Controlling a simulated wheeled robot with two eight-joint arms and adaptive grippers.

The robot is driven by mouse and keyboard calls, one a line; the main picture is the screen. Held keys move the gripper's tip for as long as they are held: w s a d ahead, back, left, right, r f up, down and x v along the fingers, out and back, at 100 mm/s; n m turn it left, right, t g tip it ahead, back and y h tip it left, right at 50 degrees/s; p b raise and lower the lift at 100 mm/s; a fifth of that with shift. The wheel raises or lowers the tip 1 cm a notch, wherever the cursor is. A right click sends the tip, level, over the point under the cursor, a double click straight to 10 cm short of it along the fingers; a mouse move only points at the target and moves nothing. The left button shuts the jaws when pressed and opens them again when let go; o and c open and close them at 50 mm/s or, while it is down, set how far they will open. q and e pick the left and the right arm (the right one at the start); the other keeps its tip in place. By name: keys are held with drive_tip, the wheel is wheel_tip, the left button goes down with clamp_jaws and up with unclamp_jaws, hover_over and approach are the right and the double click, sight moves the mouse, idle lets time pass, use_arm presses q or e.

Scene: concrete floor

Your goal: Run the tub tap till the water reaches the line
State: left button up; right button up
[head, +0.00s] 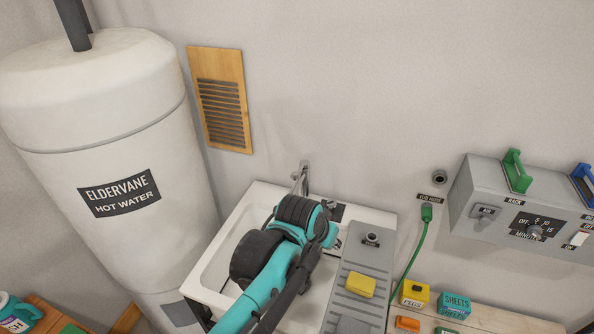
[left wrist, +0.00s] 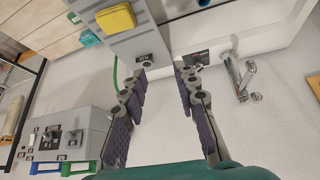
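The white tub (head: 235,228) stands against the wall, with the chrome tap (head: 303,176) at its back. In the left wrist view the tap (left wrist: 238,76) is right of my fingers, apart from them. A dark label (head: 337,211) is on the tub's back rim; it also shows in the left wrist view (left wrist: 197,58). My left arm reaches over the tub and hides much of its inside; I see no water or fill line. My left gripper (left wrist: 164,72) is open and empty, its fingertips near the tub's back edge. My right gripper is not in view.
A grey ribbed board (head: 355,290) with a yellow sponge (head: 360,285) lies at the tub's right. A hot water tank (head: 110,230) stands left. A grey control box (head: 475,195) and green hose (head: 417,245) are right. Small boxes stand on a shelf (head: 490,320).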

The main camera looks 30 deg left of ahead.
use_arm(q)
drive_tip(key=w+a+r+p, duration=0.3)
drive_tip(key=w+a+r, duration=0.2)
drive_tip(key=w+a, duration=0.15)
drive_tip(key=n+g+p, duration=0.1)
drive_tip(key=n+p, duration=0.2)
drive_tip(key=p, duration=0.5)
approach(300, 169)
drive_tip(key=s, duration=0.2)
drive_tip(key=shift+h, duration=0.4)
drive_tip(key=x, duration=0.8)
drive_tip(key=shift+a+f, duration=0.1)
drive_tip(key=shift+f, duration=0.2)
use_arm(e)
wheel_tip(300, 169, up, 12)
use_arm(q)
clamp_jaws()
drive_tip(key=shift+w+f, duration=0.1)
drive_tip(key=shift+w, duration=0.05)
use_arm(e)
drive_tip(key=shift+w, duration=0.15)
